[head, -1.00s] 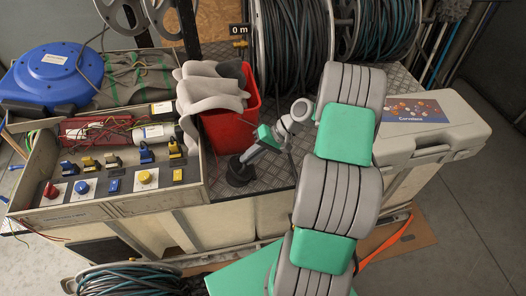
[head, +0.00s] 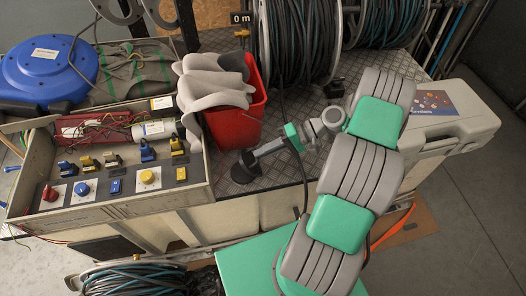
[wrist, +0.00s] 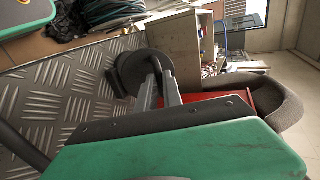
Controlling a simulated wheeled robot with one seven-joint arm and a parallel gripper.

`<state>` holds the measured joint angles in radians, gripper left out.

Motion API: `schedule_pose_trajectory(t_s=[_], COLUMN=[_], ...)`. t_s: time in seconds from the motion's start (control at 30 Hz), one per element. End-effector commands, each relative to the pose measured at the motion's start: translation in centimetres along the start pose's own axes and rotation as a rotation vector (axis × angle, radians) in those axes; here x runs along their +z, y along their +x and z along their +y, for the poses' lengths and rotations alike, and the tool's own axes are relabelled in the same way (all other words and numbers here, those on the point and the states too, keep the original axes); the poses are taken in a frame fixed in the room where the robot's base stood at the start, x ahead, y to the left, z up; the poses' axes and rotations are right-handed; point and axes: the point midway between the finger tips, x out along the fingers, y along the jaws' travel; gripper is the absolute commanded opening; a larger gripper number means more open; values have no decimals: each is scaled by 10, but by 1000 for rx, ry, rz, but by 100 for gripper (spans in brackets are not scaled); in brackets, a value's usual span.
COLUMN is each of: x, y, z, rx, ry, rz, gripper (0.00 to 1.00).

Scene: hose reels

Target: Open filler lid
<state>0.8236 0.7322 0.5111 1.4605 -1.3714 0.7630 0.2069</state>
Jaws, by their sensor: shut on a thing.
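The filler lid (head: 238,173) is a dark round piece low on the patterned metal deck, left of my arm in the head view. In the wrist view the lid (wrist: 128,70) shows as a black disc with a raised edge at my fingertips. My gripper (head: 252,157) reaches it from the right, low over the deck. In the wrist view the two grey fingers of my gripper (wrist: 160,76) are close together on the lid's edge. How far the lid is tilted is hard to tell, and the fingers partly cover it.
A red bin (head: 238,125) holding grey gloves (head: 208,88) stands just behind the lid. A control box (head: 110,195) with knobs and switches is to the left. Hose reels (head: 300,40) stand behind. A grey case (head: 450,125) lies right of my arm. A dark cable passes near my wrist.

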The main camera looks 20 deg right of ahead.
Motion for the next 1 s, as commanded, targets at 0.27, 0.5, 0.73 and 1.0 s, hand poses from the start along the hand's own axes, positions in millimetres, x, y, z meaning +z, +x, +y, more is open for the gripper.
schedule_pose_trajectory(t_s=[0.27, 0.5, 0.73, 1.0], x=[0, 0, -1, 0], y=[1, 2, -11, -65], z=[0, 0, 1, -7], rx=[1, 1, 1, -1], ry=[1, -1, -1, 3], rz=[-1, -3, 1, -2], gripper=[25, 33, 33, 33])
